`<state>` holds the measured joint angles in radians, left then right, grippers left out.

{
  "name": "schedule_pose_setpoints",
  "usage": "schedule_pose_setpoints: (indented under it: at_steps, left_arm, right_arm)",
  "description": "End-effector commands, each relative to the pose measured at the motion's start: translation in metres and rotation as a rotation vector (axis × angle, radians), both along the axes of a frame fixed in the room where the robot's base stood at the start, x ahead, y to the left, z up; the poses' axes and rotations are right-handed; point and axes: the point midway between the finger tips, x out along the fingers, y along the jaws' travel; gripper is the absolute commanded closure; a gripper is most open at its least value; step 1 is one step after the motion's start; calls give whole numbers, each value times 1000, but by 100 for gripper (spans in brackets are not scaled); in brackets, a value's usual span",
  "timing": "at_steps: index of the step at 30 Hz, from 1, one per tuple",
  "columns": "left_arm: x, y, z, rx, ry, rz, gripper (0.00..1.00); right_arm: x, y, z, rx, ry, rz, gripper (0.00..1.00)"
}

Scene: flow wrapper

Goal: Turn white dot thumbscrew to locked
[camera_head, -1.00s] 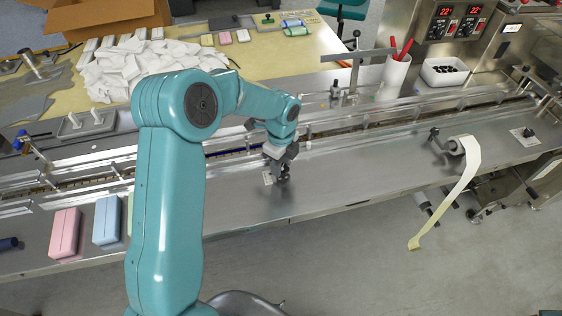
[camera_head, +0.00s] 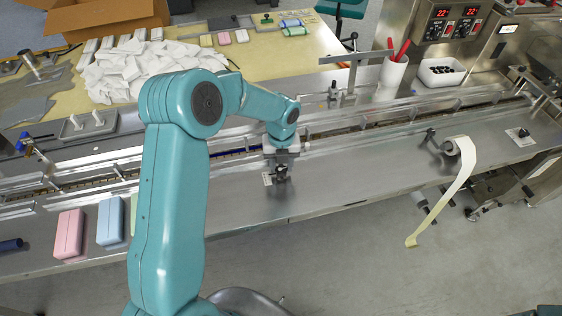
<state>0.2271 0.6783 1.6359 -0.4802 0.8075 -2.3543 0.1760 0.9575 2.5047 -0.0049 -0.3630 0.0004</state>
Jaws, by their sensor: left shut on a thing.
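My left gripper (camera_head: 281,174) points down at the steel deck of the wrapper, near the middle of the view. It is shut on a small dark thumbscrew (camera_head: 281,179), mostly hidden by the fingers. A small pale marked plate (camera_head: 267,179) shows at its left side on the deck. No white dot can be made out at this size. Another dark knob (camera_head: 524,133) stands on a pale plate at the far right of the deck. My right gripper is not in view.
A pink block (camera_head: 69,234) and a blue block (camera_head: 110,221) lie on the deck at left. A paper roll (camera_head: 450,148) hangs a strip over the front edge. A guide rail runs behind the gripper.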

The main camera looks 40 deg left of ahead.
Motion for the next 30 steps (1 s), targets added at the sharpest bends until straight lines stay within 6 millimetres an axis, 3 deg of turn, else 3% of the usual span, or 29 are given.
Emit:
schedule_pose_setpoints:
  at_steps: [10,26,27,29,30]
  left_arm:
    - [4,2,4,5,-13,-126,91]
    - [4,1,4,6,-14,-148,91]
    - [4,1,4,6,-14,-148,51]
    - [4,1,4,5,-13,-148,35]
    - [3,1,3,5,-11,-148,35]
  right_arm:
    - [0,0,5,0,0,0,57]
    - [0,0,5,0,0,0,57]
    - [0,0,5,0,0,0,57]
    - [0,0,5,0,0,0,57]
    - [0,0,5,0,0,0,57]
